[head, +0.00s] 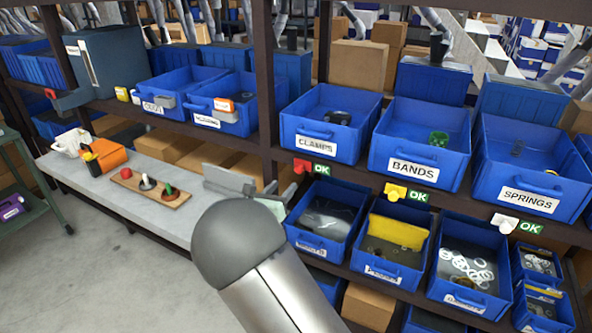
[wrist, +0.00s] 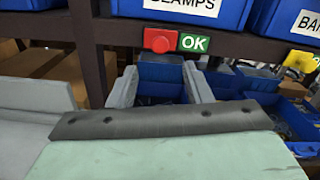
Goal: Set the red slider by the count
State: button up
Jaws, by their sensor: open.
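The red slider (head: 302,166) sits on the shelf edge under the blue CLAMPS bin (head: 315,146), just left of a green OK tag (head: 322,172). The wrist view shows the slider (wrist: 158,40) left of the OK tag (wrist: 193,42). Dark clamps (head: 339,118) lie in the bin; their number cannot be told clearly. My gripper (wrist: 160,86) is open and empty, its two grey fingers apart below the slider, not touching it. In the head view my arm hides part of the gripper.
A yellow slider (head: 395,191) sits under the BANDS bin (head: 411,170) and a white slider (head: 504,223) under the SPRINGS bin (head: 532,201), each beside an OK tag. A dark upright post (head: 265,90) stands left of CLAMPS. Lower bins lie below the shelf edge.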

aim_at(298, 171)
jog(key=p+x, duration=0.1)
jog(key=x, duration=0.8)
jog(key=shift+w+d+p, duration=0.1)
jog(key=shift+w+p, duration=0.15)
jog(key=shift+p, duration=0.05)
